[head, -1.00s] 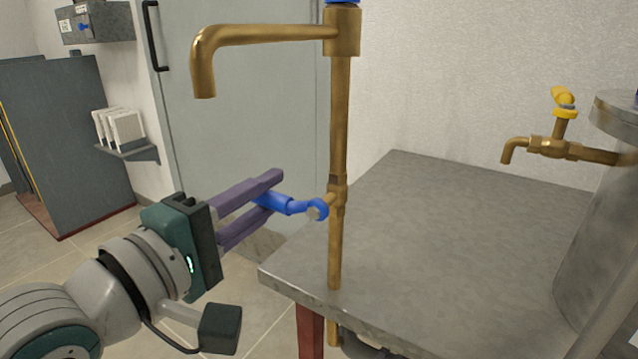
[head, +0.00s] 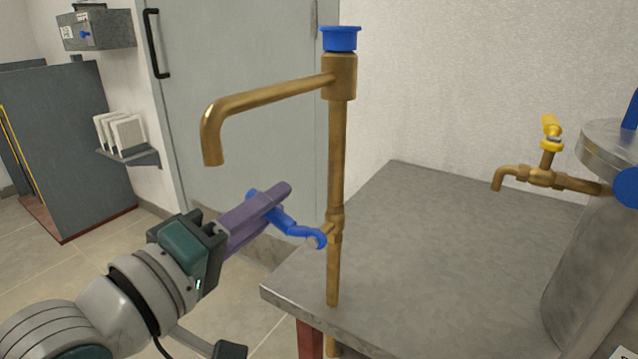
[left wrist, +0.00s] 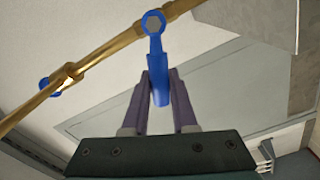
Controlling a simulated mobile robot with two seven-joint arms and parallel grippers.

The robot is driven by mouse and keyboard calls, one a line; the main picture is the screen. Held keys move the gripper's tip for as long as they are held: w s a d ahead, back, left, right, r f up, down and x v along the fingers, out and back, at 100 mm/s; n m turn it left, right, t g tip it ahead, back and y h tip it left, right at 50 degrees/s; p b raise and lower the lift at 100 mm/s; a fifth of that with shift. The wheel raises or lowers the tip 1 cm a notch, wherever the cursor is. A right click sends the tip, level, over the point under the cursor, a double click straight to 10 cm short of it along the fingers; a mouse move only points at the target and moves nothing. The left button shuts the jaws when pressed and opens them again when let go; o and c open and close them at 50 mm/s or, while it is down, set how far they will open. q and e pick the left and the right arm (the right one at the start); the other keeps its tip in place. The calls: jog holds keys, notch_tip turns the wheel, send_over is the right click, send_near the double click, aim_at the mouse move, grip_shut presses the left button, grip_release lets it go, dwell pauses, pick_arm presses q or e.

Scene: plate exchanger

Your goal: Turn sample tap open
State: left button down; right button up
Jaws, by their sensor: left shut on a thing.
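A brass standpipe (head: 337,150) with a curved spout rises at the front edge of the grey bench. Low on it is a small valve (head: 333,227) with a blue lever handle (head: 293,228). The lever slants up and to the left from its pivot. My left gripper (head: 270,197), with purple fingers, is shut on the lever's outer end. The left wrist view shows the blue lever (left wrist: 157,68) between the two fingers, its round pivot end beyond the tips. My right gripper is not in view.
A second brass tap with a yellow handle (head: 551,128) sticks out from a metal vessel (head: 590,250) at the right. The grey bench top (head: 440,240) between is clear. A wall shelf (head: 130,155) holds white plates at the left.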

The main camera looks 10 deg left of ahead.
aim_at(287, 216)
pick_arm(q)
jog(key=r+m+p, duration=0.1)
jog(key=m, duration=0.1)
jog(key=d+r+m+p, duration=0.1)
jog(key=shift+s+r+m+p, duration=0.1)
jog(key=shift+s+m+p, duration=0.1)
jog(key=shift+m+p, duration=0.2)
jog(key=m, duration=0.1)
jog(key=d+m+p, duration=0.1)
jog(key=r+m+p, duration=0.1)
jog(key=shift+s+d+r, duration=0.1)
jog(key=shift+s+d, duration=0.15)
jog(key=m, duration=0.1)
jog(key=d+m+p, duration=0.1)
jog(key=m, duration=0.1)
jog(key=shift+s+d+r, duration=0.1)
jog(key=shift+s+r, duration=0.1)
jog(key=shift+s+d+m+p, duration=0.2)
jog(key=shift+d+m+p, duration=0.15)
jog(key=shift+m, duration=0.55)
jog(key=shift+s+d+m+p, duration=0.2)
jog(key=shift+d+m, duration=0.25)
jog(key=shift+m, duration=0.45)
jog(key=c, duration=0.7)
grip_release()
